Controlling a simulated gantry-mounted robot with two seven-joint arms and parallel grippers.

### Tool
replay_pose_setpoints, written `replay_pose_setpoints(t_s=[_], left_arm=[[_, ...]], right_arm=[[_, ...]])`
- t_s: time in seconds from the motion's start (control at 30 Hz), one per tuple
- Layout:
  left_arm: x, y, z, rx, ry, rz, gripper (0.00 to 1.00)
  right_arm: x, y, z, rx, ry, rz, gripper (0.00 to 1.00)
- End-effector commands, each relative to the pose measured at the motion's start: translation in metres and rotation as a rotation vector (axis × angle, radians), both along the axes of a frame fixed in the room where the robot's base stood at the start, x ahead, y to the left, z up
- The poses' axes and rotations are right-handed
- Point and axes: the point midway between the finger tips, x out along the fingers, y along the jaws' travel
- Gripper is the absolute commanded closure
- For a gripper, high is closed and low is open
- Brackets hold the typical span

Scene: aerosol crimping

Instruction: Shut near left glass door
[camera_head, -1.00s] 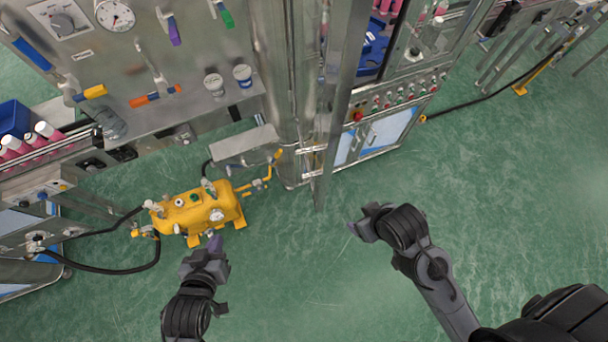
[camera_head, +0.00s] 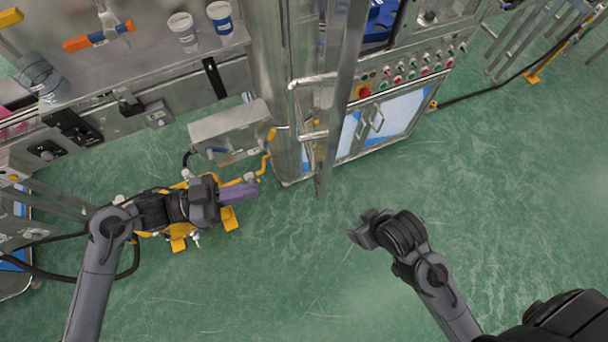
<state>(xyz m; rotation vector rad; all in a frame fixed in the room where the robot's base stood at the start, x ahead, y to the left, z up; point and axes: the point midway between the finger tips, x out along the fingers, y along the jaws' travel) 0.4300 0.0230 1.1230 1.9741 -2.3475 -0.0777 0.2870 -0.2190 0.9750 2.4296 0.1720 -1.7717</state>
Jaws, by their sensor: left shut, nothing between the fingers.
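The near left glass door (camera_head: 343,95) stands swung open beside the steel column. I see it nearly edge-on as a tall metal frame, and its glass is hard to make out. A bar-like metal handle (camera_head: 312,80) shows at its left side. My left gripper (camera_head: 245,194) is shut and empty, with purple fingertips pointing right. My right gripper (camera_head: 358,234) is over bare floor, right of and below the door's lower end. Its jaws are too unclear to read.
A grey metal box (camera_head: 228,130) sits left of the column. A cabinet with buttons (camera_head: 398,80) stands right of the door. Green floor (camera_head: 290,260) is clear between my grippers.

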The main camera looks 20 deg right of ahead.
Motion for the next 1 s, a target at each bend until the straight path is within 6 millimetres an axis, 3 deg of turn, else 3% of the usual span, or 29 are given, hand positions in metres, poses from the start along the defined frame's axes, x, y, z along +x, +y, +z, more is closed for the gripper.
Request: replay_pose_setpoints(t_s=[0.03,0.1,0.37,1.0], left_arm=[[0.008,0.002,0.0,0.007,-0.033,0.002,1.0],[0.015,0.004,0.006,0.011,-0.062,0.005,1.0],[0.018,-0.013,0.017,0.009,-0.089,0.003,1.0],[0.0,-0.117,0.018,0.007,-0.088,0.005,1.0]], right_arm=[[0.0,0.0,-0.011,0.0,-0.001,0.0,0.31],[0.0,0.0,-0.015,0.0,-0.001,0.0,0.31],[0.0,0.001,-0.011,0.002,-0.003,-0.001,0.31],[0.0,0.002,0.006,0.009,-0.003,-0.006,0.31]])
